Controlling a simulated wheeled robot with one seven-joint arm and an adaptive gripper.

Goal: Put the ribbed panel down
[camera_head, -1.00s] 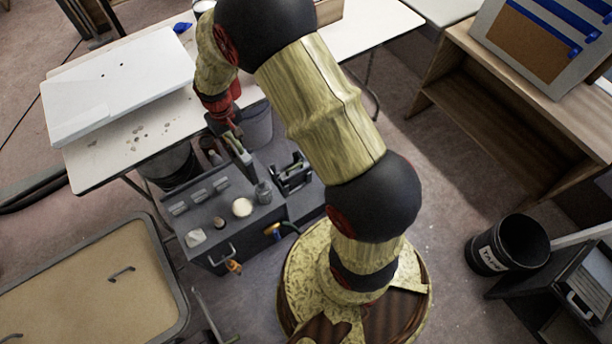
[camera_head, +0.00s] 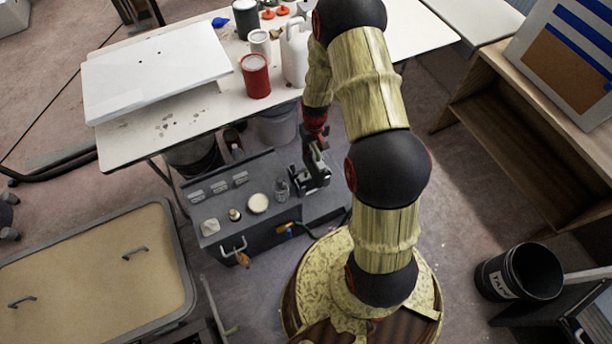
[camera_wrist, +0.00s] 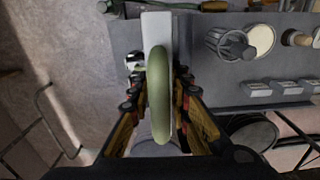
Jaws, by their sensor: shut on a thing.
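My gripper (camera_head: 316,152) is over the back right part of the grey tool cabinet (camera_head: 335,205), just above a dark holder (camera_head: 310,180). In the wrist view my gripper (camera_wrist: 160,105) is shut on a pale flat piece, seen nearly edge-on, with a rounded green grip (camera_wrist: 158,95) along it. I take this to be the ribbed panel (camera_wrist: 157,28); no ribs can be made out. It stands between the two fingers and hides what is directly below. I cannot tell whether it touches the holder or the cabinet top.
Behind is a white table (camera_head: 130,150) with a white board (camera_head: 155,72), a red can (camera_head: 255,78) and a jug (camera_head: 295,55). A black bin (camera_head: 520,272) stands at right.

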